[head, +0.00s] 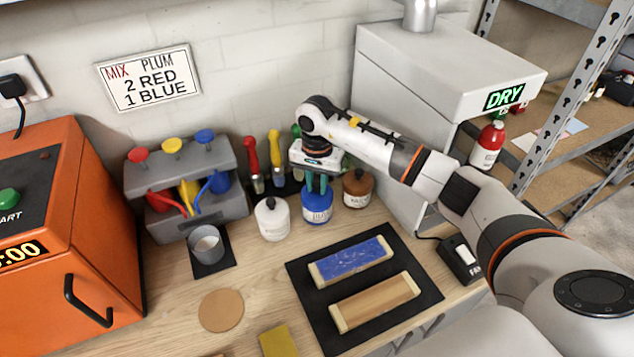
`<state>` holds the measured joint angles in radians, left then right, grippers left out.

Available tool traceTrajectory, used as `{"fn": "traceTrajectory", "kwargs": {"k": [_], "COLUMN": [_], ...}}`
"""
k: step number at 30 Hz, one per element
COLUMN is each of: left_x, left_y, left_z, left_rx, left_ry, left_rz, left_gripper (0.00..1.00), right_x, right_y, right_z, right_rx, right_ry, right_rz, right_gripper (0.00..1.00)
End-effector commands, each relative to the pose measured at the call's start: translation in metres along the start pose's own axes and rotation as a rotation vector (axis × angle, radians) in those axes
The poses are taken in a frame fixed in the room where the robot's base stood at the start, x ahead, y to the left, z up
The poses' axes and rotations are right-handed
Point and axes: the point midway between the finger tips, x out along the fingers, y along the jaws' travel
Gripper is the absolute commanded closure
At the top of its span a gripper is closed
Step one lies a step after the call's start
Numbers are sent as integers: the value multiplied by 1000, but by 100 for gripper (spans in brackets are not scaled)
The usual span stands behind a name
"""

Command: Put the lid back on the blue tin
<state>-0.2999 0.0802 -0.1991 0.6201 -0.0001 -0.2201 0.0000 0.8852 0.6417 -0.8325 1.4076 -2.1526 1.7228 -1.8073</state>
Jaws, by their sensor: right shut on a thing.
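The blue tin (317,209) stands on the bench against the back, between a white tin and a brown tin. My right gripper (317,184) comes down from above, directly over the blue tin. Its fingers are shut on the lid at the top of the tin. The fingers hide most of the lid, and I cannot tell whether it sits flush on the rim. My left gripper is not in view.
The white tin (272,222) and brown tin (357,190) stand close on either side. Upright coloured-handled tools (275,155) are behind. A grey cup (206,245) stands left; a black mat (400,325) with two blocks lies in front. A grey dispenser (165,220) stands further left.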

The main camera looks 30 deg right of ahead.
Motion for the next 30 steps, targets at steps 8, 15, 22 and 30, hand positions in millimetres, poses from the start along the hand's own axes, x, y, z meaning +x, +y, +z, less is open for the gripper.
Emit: {"fn": "traceTrajectory", "kwargs": {"k": [8, 15, 22, 30], "left_x": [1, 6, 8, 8], "left_y": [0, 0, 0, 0], "left_z": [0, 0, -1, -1], "left_rx": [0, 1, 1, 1], "left_ry": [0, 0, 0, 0], "left_rz": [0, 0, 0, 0], "left_gripper": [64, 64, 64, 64], "right_x": [1, 3, 3, 3], "right_y": [0, -1, -1, -1], "right_z": [0, 1, 1, 0], "right_rx": [0, 1, 1, 1], "right_ry": [0, -1, 0, 0], "right_rz": [0, -1, 0, 0], "right_gripper": [100, 100, 100, 100]}}
